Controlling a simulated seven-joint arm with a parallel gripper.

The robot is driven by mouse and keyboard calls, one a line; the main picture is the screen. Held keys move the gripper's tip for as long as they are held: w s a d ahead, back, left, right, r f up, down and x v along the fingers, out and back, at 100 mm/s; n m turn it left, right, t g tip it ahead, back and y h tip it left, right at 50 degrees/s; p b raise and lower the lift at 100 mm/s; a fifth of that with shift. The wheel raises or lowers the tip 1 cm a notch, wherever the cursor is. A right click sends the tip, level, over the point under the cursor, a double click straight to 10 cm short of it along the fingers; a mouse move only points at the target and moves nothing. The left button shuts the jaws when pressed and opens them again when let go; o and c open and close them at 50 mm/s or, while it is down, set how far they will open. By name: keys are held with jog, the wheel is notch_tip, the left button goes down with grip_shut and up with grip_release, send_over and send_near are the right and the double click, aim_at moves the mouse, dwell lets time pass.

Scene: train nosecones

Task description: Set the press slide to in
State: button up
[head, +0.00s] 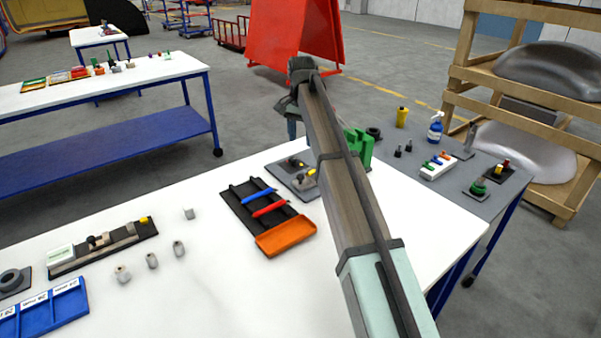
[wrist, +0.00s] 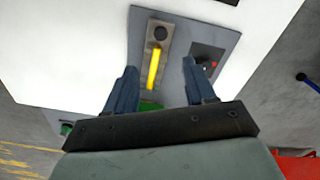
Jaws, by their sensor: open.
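In the wrist view, a metal slide block (wrist: 159,33) with a dark round knob (wrist: 160,34) and a long yellow bar (wrist: 154,68) sits on a grey plate (wrist: 138,40). I take this for the press slide, but no label shows. My gripper (wrist: 159,66) is open and empty, its two blue-grey fingers on either side of the yellow bar, apart from it; height above it is hard to tell. In the head view, a grey plate (head: 284,178) with small dark and yellow parts lies beside my arm; my fingers (head: 291,127) are mostly hidden there.
A green block (head: 358,148) stands close to my arm. A black rack (head: 243,205) with blue and red pieces and an orange tray (head: 285,237) lie in front. A dark square with a red part (wrist: 205,60) is right of my fingers.

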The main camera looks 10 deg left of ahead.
aim_at(301, 175)
notch_tip(301, 175, down, 14)
jog(key=shift+a+r, duration=0.1)
jog(key=shift+r, duration=0.05)
dwell(0.5)
grip_shut()
dwell(0.5)
